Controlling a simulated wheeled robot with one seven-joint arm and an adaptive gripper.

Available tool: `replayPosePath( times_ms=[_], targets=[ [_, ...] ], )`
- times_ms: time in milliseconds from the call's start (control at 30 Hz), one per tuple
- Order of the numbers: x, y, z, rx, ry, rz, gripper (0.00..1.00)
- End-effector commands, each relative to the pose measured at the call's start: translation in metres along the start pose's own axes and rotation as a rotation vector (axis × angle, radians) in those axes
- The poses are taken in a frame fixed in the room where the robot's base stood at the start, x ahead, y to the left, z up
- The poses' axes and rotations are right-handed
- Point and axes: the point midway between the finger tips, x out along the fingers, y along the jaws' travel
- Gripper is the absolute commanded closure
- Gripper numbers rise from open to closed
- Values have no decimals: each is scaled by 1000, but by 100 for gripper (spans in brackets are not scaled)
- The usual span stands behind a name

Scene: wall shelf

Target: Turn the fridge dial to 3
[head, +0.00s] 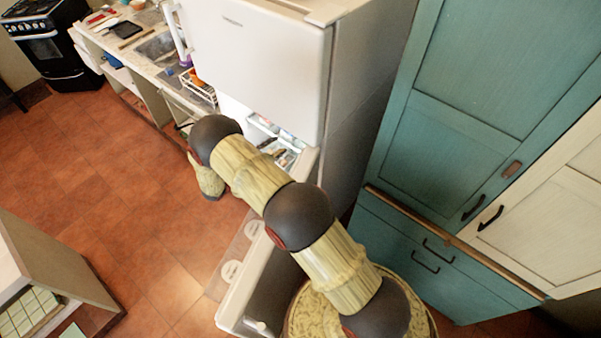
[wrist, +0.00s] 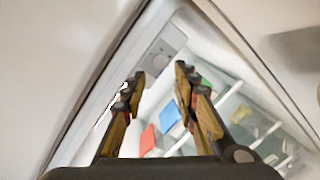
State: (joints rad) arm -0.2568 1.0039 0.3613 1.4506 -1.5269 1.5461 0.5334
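The white fridge (head: 262,60) stands at the top centre of the head view, its lower door (head: 232,318) swung open. In the wrist view, a grey control panel (wrist: 161,52) with a small round dial (wrist: 157,51) sits at the top of the fridge opening. The dial's number and pointer are too small to read. My gripper (wrist: 160,73) is open and empty. Its two fingers point toward the panel, apart on either side of it and below it in the picture, and I see no contact with the dial. In the head view my arm hides the gripper.
Fridge shelves (wrist: 235,100) hold several items, among them a blue one (wrist: 169,115) and a red one (wrist: 148,139). Teal cabinets (head: 455,120) stand right of the fridge. A counter (head: 140,50) runs to its left. The tiled floor (head: 110,180) at left is clear.

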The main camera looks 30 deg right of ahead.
Motion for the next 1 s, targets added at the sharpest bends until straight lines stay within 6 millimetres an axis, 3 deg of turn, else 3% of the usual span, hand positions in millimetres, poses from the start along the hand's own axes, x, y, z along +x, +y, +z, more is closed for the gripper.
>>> replayPosePath(
  times_ms=[433, 1000],
  targets=[
    [-17, 24, 38, 83, 53, -199, 71],
    [-26, 28, 107, 204, 91, -459, 71]
  ],
)
